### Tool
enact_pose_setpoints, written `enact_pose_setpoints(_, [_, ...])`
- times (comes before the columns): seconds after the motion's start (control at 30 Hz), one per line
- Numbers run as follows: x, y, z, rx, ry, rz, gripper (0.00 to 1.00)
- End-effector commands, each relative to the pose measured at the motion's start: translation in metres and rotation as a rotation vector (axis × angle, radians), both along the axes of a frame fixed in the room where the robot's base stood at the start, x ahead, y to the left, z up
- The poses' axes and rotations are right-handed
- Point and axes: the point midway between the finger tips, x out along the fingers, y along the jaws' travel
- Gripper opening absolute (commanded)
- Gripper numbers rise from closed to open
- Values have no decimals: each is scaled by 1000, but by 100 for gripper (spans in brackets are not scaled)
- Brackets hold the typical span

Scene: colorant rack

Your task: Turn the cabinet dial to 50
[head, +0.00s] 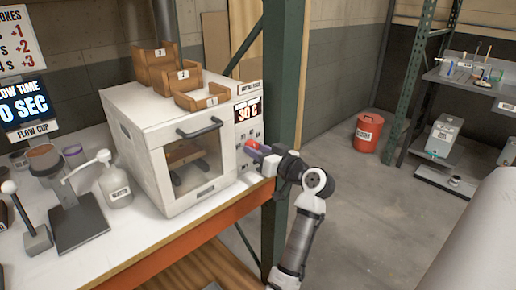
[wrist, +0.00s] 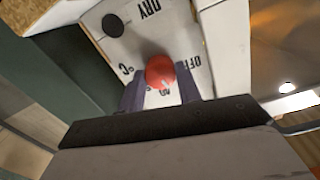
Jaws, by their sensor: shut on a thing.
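The white cabinet (head: 138,135) stands on the bench with its glass door shut. A display (head: 247,109) on its right-hand panel reads about 30 C. The red dial (wrist: 160,71) sits on the panel below the display, with printed marks around it, among them "°C" and "OFF". My gripper (head: 262,149) reaches the panel from the right. In the wrist view its two dark fingers (wrist: 160,92) stand on either side of the red dial and are shut on it. The dial's pointer and exact setting are too small to read.
Wooden trays (head: 200,98) sit on top of the cabinet. A green post (head: 283,130) rises close behind my gripper. A white bottle (head: 115,188) and a dark stand (head: 75,222) are on the bench at left. A black knob (wrist: 113,23) is above the dial.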

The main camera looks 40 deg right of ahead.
Motion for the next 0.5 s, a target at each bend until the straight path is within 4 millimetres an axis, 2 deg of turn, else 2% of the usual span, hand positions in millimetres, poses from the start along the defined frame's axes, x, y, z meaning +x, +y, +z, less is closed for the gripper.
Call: enact_pose_setpoints(0.5, [0, 0, 3, 491, 42, 0, 11])
